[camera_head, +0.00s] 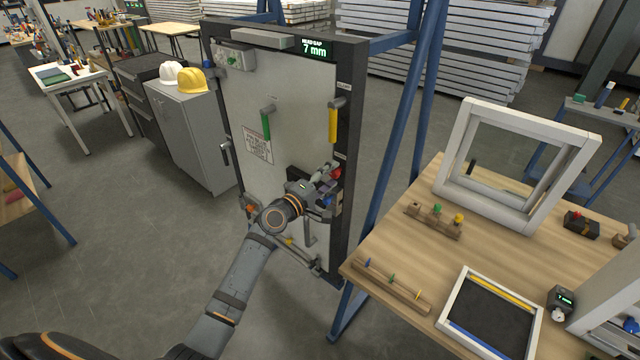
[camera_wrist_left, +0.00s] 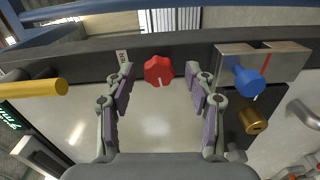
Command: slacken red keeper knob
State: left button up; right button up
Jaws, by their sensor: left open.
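The red keeper knob (camera_wrist_left: 158,70) is a lobed knob with a white mark, on the dark edge strip of the upright door panel. In the left wrist view it sits between and just beyond the tips of my left gripper (camera_wrist_left: 160,85), which is open with nothing between its fingers. In the head view the red knob (camera_head: 336,173) shows just past my left gripper (camera_head: 328,178), at the right side of the panel. My right gripper is not in view.
A blue knob (camera_wrist_left: 248,82) on a metal block and a brass cylinder (camera_wrist_left: 253,121) are right of the red knob in the wrist view. A yellow handle (camera_wrist_left: 35,88) is to its left. A wooden table (camera_head: 400,245) with frames stands right of the panel (camera_head: 285,90).

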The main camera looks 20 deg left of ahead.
pick_arm(q)
jog(key=v, duration=1.1)
jog(key=a+f+m+g+y, duration=0.1)
jog(key=a+f+g+y, duration=0.3)
jog(key=f, duration=1.1)
jog(key=s+a+f+m+g+y, duration=0.1)
jog(key=s+a+f+m, duration=0.1)
jog(key=s+f, duration=0.5)
jog(key=s+a+f+m+g+y, duration=0.1)
jog(key=s+a+f+g, duration=0.15)
jog(key=f, duration=0.75)
jog(key=s+a+f+m+g, duration=0.1)
jog(key=s+f+m, duration=0.1)
jog(key=s+f, duration=0.5)
jog(key=s+d+f+m+g, duration=0.1)
jog(key=s+f+m+g, duration=0.1)
jog(key=s+f, duration=0.4)
jog(key=s+d+f+m+g, duration=0.2)
jog(key=s+f, duration=0.5)
jog(key=s, duration=0.6)
jog(key=s+d+f+m+g+y, duration=0.1)
jog(key=s+d+f+m+g, duration=0.1)
jog(key=s+f, duration=0.5)
jog(key=s+m+g, duration=0.1)
jog(key=s, duration=0.2)
jog(key=shift+s+m, duration=0.4)
